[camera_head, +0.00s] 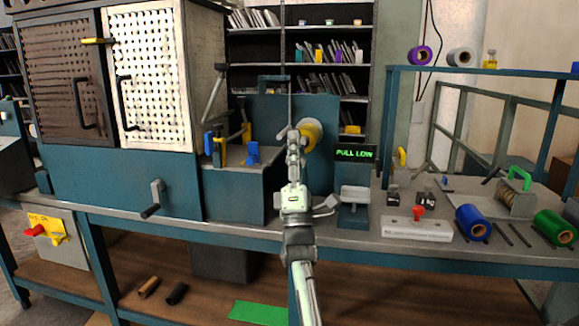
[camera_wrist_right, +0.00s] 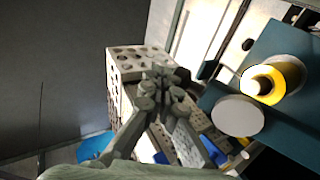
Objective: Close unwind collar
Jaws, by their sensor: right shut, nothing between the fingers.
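A yellow round part (camera_head: 311,134), which looks like the unwind collar, sits on the front of the blue-green upright panel (camera_head: 262,108) at the middle of the bench. In the right wrist view the yellow part (camera_wrist_right: 278,80) is at the right, with a pale grey disc (camera_wrist_right: 238,116) beside it. My right gripper (camera_head: 293,137) is shut and empty, raised just left of the yellow part in the head view. In the wrist view its closed fingertips (camera_wrist_right: 161,76) are apart from the yellow part and the disc. I cannot tell whether the collar is open or closed. My left gripper is not in view.
A lit sign reading "PULL LOW" (camera_head: 356,153) stands right of the panel. A large machine with perforated doors (camera_head: 153,75) fills the left. Blue (camera_head: 473,222) and green (camera_head: 555,229) rolls lie at the bench's right.

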